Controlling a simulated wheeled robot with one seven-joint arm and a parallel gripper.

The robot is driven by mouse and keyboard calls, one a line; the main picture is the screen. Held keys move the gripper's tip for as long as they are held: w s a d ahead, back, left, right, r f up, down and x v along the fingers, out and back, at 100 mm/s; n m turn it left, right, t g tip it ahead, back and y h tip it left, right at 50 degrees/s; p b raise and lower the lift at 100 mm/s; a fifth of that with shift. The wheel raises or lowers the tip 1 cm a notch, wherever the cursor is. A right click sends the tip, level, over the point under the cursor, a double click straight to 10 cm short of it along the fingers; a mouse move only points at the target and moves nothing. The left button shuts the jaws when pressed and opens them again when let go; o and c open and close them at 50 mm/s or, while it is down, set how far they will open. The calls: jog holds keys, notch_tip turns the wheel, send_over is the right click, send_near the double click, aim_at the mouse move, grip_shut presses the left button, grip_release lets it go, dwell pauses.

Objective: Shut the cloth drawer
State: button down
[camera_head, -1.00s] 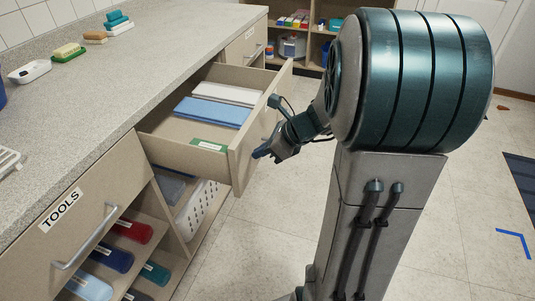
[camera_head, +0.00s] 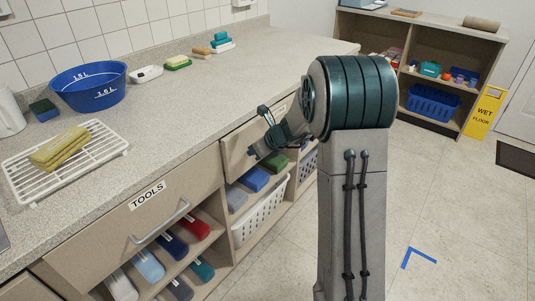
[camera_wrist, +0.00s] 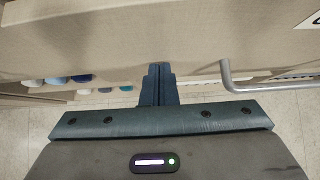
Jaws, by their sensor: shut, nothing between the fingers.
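The cloth drawer's beige front (camera_head: 233,155) is under the counter, to the right of the TOOLS drawer (camera_head: 147,213). No open interior shows above it, and it looks flush or nearly so; my arm hides part of it. In the wrist view the drawer front (camera_wrist: 120,35) fills the top, with a grey bar handle (camera_wrist: 228,76) right of my fingers and a label corner (camera_wrist: 311,21) at the upper right. My gripper (camera_head: 253,152) is shut and empty, its tips at the drawer front; in the wrist view the fingers (camera_wrist: 158,72) are together. Contact cannot be told.
On the counter are a blue bowl (camera_head: 88,88) and a white rack (camera_head: 95,150). A yellow wet-floor sign (camera_head: 485,112) stands at the far right.

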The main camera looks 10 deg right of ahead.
jog(key=shift+w+a+r, duration=0.15)
jog(key=shift+w+a, duration=0.6)
jog(key=shift+w, duration=0.15)
jog(key=shift+a+r, duration=0.1)
